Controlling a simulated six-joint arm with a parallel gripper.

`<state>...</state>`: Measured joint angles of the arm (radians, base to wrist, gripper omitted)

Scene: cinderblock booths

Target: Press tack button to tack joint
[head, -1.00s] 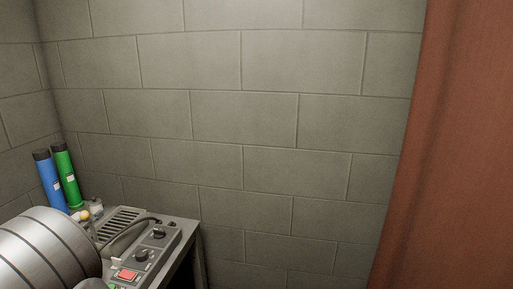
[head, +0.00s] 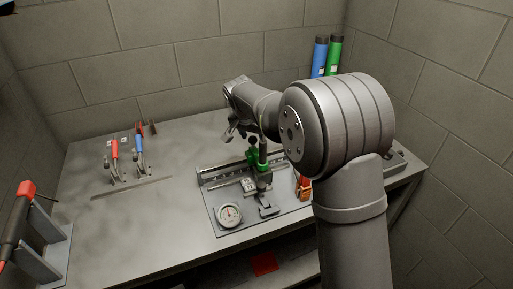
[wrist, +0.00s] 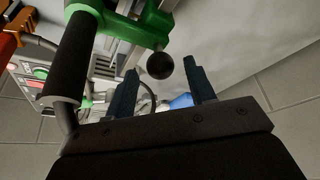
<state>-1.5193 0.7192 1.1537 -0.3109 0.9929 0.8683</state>
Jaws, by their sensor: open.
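In the wrist view a control panel (wrist: 28,80) shows at the left, partly hidden, with a green button (wrist: 40,72) and some red on it. I cannot read which one is the tack button. In the head view my arm hides most of that control box (head: 397,161). The fixture (head: 218,217) on the bench holds a green clamp (head: 252,158); the joint itself is not clear. My gripper (wrist: 163,84) is open and empty, also seen in the head view (head: 232,131) above and behind the fixture. The clamp's black ball knob (wrist: 160,66) shows between the fingertips; contact cannot be told.
A dark bar (wrist: 75,58) on green mounts stands close left of my gripper. A dial gauge (head: 229,214) lies at the fixture's front. Red and blue handled clamps (head: 138,150) stand at the bench's left. Blue and green tubes (head: 320,55) stand behind. The bench's left middle is clear.

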